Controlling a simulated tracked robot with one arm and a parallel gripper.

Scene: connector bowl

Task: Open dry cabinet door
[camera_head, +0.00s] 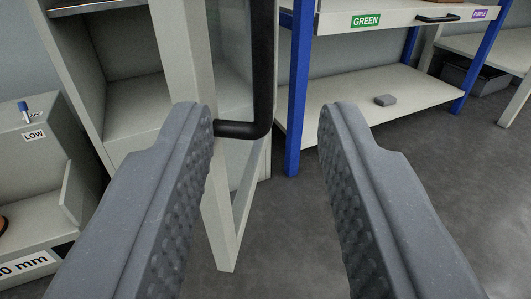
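The dry cabinet (118,75) stands at the upper left with grey shelves inside. Its door (222,225), a pale frame with a clear pane, stands ajar and edge-on in front of me. The black bar handle (263,70) runs down the door and bends left into the frame at its lower end. My gripper (268,118) is open, with one grey padded finger on each side. The handle's lower end lies between the fingers in the picture, close to the left fingertip. I cannot tell whether they touch. The handle's upper end is out of view.
A grey unit marked LOW (35,150) is at the left. A dark bin (470,80) sits at the far right. Floor at lower right is clear.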

